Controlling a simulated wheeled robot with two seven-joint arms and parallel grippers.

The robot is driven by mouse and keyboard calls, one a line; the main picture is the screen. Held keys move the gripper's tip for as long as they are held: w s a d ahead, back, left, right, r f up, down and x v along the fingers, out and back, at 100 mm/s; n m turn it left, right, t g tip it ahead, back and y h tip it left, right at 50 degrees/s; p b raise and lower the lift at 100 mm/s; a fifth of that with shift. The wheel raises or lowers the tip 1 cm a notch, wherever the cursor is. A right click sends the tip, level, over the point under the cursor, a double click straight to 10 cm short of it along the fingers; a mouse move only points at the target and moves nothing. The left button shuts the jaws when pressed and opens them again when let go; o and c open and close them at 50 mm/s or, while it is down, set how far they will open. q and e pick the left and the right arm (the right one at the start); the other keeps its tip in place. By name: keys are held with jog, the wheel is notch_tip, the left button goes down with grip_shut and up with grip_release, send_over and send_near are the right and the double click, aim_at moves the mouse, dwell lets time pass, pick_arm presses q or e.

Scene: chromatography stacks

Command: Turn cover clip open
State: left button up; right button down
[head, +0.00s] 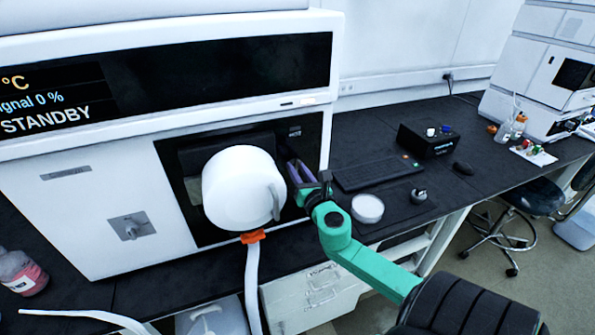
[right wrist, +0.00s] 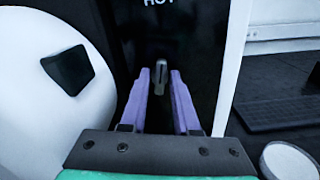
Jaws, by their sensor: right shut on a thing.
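The white round cover (head: 238,187) stands out from the black front panel of the big white instrument in the head view. Its side also shows at the left of the right wrist view (right wrist: 30,105). My right gripper (head: 295,170), with purple fingers, is at the cover's right side, by the panel. In the right wrist view its fingers (right wrist: 161,82) are on either side of a small grey upright clip (right wrist: 161,73) and are shut on it. The clip is hidden by the fingers in the head view. My left gripper is not in view.
A keyboard (head: 377,173), a round white dish (head: 367,208) and a black box (head: 428,140) are on the dark bench right of the instrument. A white hose (head: 253,285) hangs from an orange fitting (head: 253,236) under the cover. A bottle (head: 22,272) stands at far left.

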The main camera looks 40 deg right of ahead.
jog(key=m, duration=0.4)
jog(key=shift+f+m+b, duration=0.15)
jog(key=shift+m+b, duration=0.15)
jog(key=shift+b, duration=0.1)
jog(key=shift+d+f+m, duration=0.1)
jog(key=shift+d+m, duration=0.05)
jog(key=shift+m, duration=5.35)
jog(key=c, duration=0.9)
grip_release()
jog(key=shift+s, duration=0.1)
